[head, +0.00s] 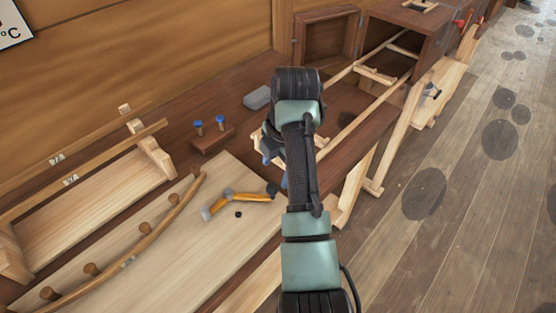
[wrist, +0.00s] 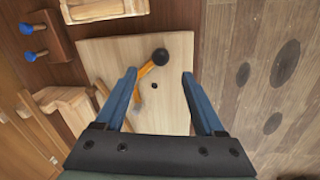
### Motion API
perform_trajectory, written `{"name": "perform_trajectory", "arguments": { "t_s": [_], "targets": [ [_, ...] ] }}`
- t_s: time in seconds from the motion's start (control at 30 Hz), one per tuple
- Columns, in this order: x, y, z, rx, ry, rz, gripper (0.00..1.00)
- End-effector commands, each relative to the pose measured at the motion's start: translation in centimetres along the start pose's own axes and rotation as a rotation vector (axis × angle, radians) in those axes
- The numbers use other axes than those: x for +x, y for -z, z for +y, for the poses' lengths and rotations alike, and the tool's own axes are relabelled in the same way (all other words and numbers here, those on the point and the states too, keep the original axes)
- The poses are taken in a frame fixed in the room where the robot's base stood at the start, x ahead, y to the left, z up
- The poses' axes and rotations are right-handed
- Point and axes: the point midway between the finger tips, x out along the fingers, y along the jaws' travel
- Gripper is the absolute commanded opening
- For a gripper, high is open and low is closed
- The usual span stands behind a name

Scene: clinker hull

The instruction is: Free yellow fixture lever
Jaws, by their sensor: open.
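The yellow lever (head: 250,196) lies low over a pale wooden board (head: 160,255) in the head view. It has a black ball knob at its right end and grey metal parts at its left. In the wrist view the lever (wrist: 148,72) slants down and left from its knob (wrist: 160,56). My gripper (wrist: 160,74) is open, with its blue fingers spread on either side of the lever's line of sight. The knob shows between the fingertips, and nothing is held. The height gap is hard to tell.
A curved wooden strip (head: 152,237) with pegs lies along the board. A block with two blue-topped pins (head: 212,140) and a grey block (head: 257,97) stand behind. Wooden frames and an open cabinet (head: 405,40) are at right. A small black dot (wrist: 154,86) marks the board.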

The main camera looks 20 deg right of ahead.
Motion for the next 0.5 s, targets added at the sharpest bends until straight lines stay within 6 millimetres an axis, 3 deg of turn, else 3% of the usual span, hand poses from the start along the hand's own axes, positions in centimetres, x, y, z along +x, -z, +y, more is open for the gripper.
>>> {"name": "perform_trajectory", "arguments": {
  "t_s": [0.2, 0.5],
  "targets": [
    [-2.5, 0.0, 0.0, -0.001, -0.001, 0.000, 0.71],
    [-2.9, 0.0, 0.0, -0.001, 0.000, 0.000, 0.71]
  ]
}}
